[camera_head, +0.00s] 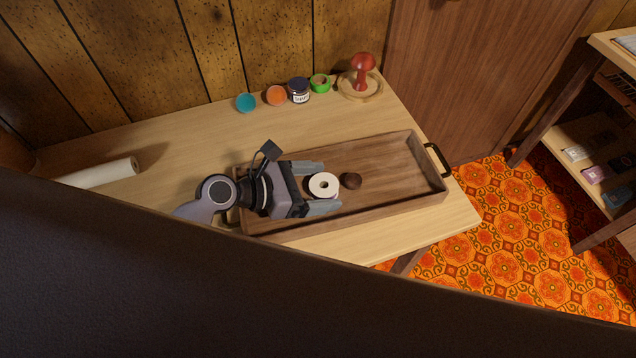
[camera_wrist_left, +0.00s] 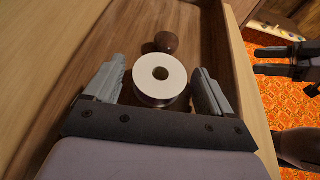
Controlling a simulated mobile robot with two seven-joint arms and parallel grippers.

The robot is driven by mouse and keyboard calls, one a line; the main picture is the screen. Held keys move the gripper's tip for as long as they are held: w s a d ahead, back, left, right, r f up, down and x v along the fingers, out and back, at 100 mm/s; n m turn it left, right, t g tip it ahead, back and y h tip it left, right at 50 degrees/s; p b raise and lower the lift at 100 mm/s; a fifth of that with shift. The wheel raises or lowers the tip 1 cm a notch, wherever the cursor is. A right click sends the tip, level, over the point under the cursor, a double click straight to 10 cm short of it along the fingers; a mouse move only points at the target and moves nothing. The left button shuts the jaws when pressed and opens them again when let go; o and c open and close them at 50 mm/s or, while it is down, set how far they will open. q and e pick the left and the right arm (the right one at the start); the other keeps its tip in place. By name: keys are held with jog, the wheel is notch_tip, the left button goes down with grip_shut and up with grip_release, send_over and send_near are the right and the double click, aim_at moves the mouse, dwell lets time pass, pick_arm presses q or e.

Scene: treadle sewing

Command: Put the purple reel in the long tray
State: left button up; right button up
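A reel (camera_head: 323,185) with a white top and a dark centre hole stands in the long wooden tray (camera_head: 410,205). Its side looks faintly purple-grey in the left wrist view (camera_wrist_left: 161,79). My left gripper (camera_head: 324,187) is over the tray, its grey fingers on either side of the reel. In the left wrist view the fingers are open, with gaps beside the reel. My right gripper (camera_wrist_left: 272,63) shows at the right edge of the left wrist view, its dark fingers apart and empty over the carpet.
A small dark brown round object (camera_head: 351,181) is in the tray beside the reel. Along the table's back are a teal pot (camera_head: 246,103), an orange pot (camera_head: 277,95), a labelled jar (camera_head: 299,91), a green roll (camera_head: 320,83) and a red mushroom (camera_head: 363,67). A white roll (camera_head: 105,173) lies left.

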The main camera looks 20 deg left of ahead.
pick_arm(q)
jog(key=shift+r, duration=0.1)
jog(key=shift+a+r, duration=0.15)
jog(key=shift+r, duration=0.05)
jog(key=p+v, duration=0.3)
jog(key=v, duration=0.3)
jog(key=shift+s+r+p, duration=0.1)
jog(key=shift+p, duration=0.25)
jog(key=shift+s+a+r, duration=0.1)
jog(key=shift+s+a, duration=0.15)
jog(key=shift+a, duration=0.2)
